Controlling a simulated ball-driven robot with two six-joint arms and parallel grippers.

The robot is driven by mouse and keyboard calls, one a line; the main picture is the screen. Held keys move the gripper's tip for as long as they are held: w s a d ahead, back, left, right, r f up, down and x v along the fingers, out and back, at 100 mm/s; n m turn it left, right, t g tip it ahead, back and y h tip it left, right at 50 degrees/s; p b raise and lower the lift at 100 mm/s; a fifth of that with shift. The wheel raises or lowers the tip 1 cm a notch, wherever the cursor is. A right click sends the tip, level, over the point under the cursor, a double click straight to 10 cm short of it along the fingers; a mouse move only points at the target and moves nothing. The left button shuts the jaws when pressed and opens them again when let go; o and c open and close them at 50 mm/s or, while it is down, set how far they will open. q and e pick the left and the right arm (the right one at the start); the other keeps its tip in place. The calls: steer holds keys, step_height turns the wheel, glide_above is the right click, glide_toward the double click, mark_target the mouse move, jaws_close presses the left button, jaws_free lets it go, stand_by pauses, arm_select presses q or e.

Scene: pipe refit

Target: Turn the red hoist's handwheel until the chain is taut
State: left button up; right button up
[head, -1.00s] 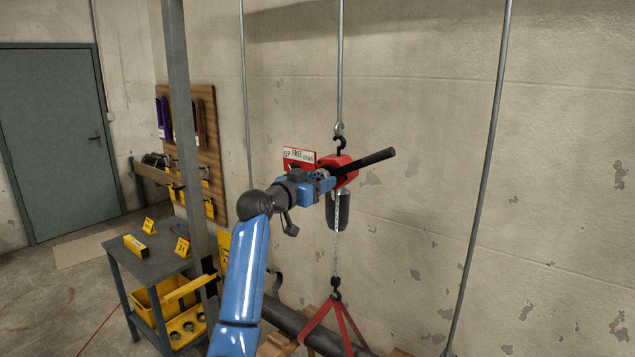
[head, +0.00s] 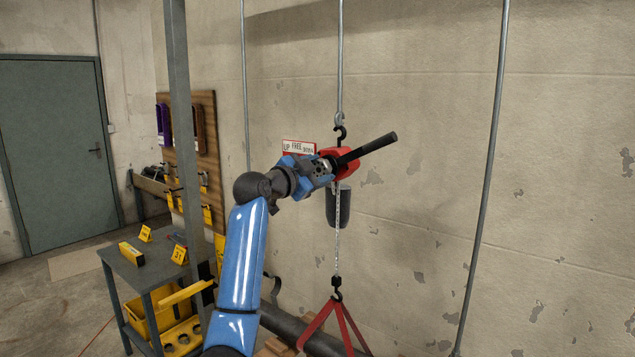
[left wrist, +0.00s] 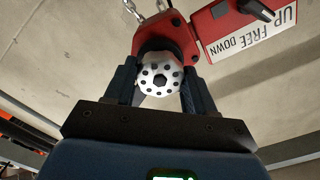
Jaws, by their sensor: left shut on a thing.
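The red hoist (head: 345,160) hangs by a black hook from a grey rod, with a black lever pointing up and right. In the left wrist view the red hoist (left wrist: 165,35) fills the top, and its pale round handwheel (left wrist: 160,79) with several dark holes sits between the fingers. My left gripper (head: 324,166) is at the hoist's left side; in the wrist view (left wrist: 160,85) it is shut on the handwheel. The chain (head: 338,245) runs down straight to a hook above a red sling (head: 335,318). My right gripper is not in view.
A dark pipe (head: 290,325) lies below, at the sling. A grey post (head: 180,100) and a small cart (head: 150,268) with yellow items stand at left.

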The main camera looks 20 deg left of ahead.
arm_select(q)
steer(key=m+b, duration=0.2)
steer(key=m, duration=0.2)
steer(key=shift+f+m, duration=0.1)
steer(key=shift+m, duration=0.3)
stand_by(0.4)
steer(key=o, duration=1)
steer(key=shift+o, duration=0.2)
steer(key=shift+s+a+b, duration=0.15)
steer(key=shift+s+b, duration=0.25)
steer(key=b+v, duration=0.3)
steer(key=v, duration=0.7)
